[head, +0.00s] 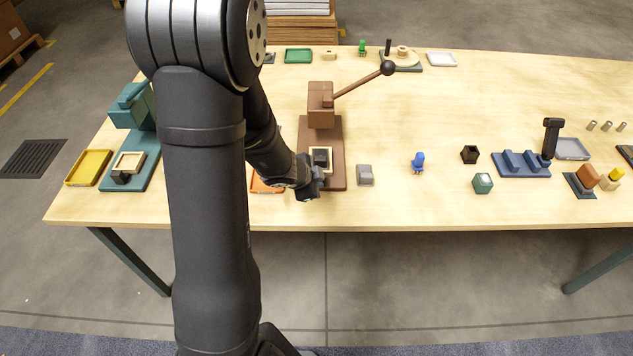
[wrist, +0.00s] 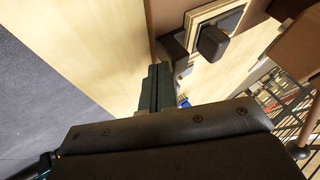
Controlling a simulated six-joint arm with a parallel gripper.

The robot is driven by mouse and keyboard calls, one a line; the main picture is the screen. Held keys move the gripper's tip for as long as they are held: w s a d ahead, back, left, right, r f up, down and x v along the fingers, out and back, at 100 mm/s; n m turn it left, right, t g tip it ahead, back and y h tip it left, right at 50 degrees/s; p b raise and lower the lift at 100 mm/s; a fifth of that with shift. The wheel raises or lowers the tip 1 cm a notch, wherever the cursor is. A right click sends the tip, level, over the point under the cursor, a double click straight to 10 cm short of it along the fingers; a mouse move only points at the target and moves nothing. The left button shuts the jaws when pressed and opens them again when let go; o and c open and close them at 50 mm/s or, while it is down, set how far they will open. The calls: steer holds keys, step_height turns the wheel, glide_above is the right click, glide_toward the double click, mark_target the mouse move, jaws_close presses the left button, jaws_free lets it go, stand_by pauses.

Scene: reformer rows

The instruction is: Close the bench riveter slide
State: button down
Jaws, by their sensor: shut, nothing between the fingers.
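I take the brown press (head: 321,104) with the long lever and black ball to be the bench riveter. Its flat brown base (head: 336,178) reaches toward the front of the bench. A slide with a pale wooden frame (head: 329,155) sits on the base, out in front of the column. The frame and a dark knob (wrist: 212,42) on it show in the wrist view. My gripper (head: 309,163) is low at the slide's front left. Its fingers (wrist: 158,75) are together and empty, close beside the dark parts of the slide. I cannot tell whether they touch.
A teal press (head: 133,105) with a similar framed slide stands at the left, by a yellow tray (head: 88,168). An orange tray (head: 266,184) lies partly behind my arm. A grey block (head: 365,175) stands right of the base. The bench front between blocks is clear.

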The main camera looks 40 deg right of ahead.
mark_target(317, 157)
steer(key=w+d, duration=0.7)
steer(key=shift+s+a, duration=0.25)
steer(key=a, duration=0.1)
steer(key=s, duration=0.1)
steer(key=s+a, duration=0.1)
steer(key=shift+s+a+r, duration=0.2)
steer(key=shift+a+r, duration=0.05)
steer(key=shift+a, duration=0.1)
steer(key=v, duration=0.9)
steer(key=shift+r, duration=0.15)
